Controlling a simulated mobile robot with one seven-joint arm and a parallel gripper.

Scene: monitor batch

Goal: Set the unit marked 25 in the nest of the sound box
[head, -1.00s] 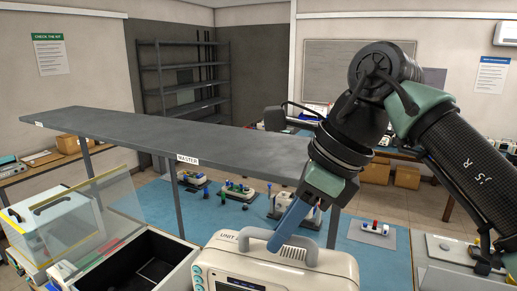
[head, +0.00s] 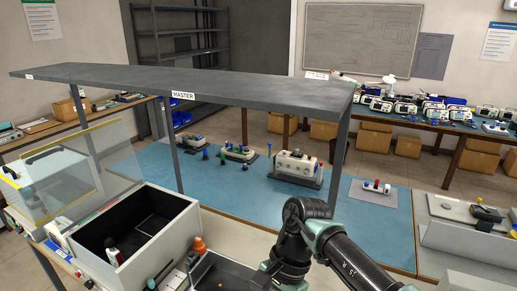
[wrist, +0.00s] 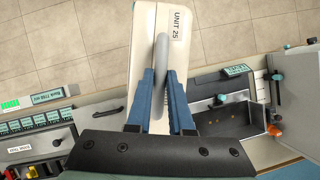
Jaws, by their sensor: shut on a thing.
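My gripper (wrist: 161,78) has its two blue fingers shut on the grey handle of the unit marked 25 (wrist: 180,50). The unit is a pale case; its "UNIT 25" label reads clearly near the top of the wrist view. The head view shows neither the gripper nor the unit, only part of my arm at the bottom. The sound box (head: 163,248) appears to be the grey box with a dark lining at lower left in the head view. It is open at the top. A pale rectangular outline, possibly the nest, shows on its dark floor.
A clear panel with yellow edges (head: 62,212) stands left of the box. An orange-topped item (head: 198,246) stands at its right. A grey shelf marked MASTER (head: 250,88) spans above the blue mat (head: 235,195), which holds several units. Floor shows beneath the unit in the wrist view.

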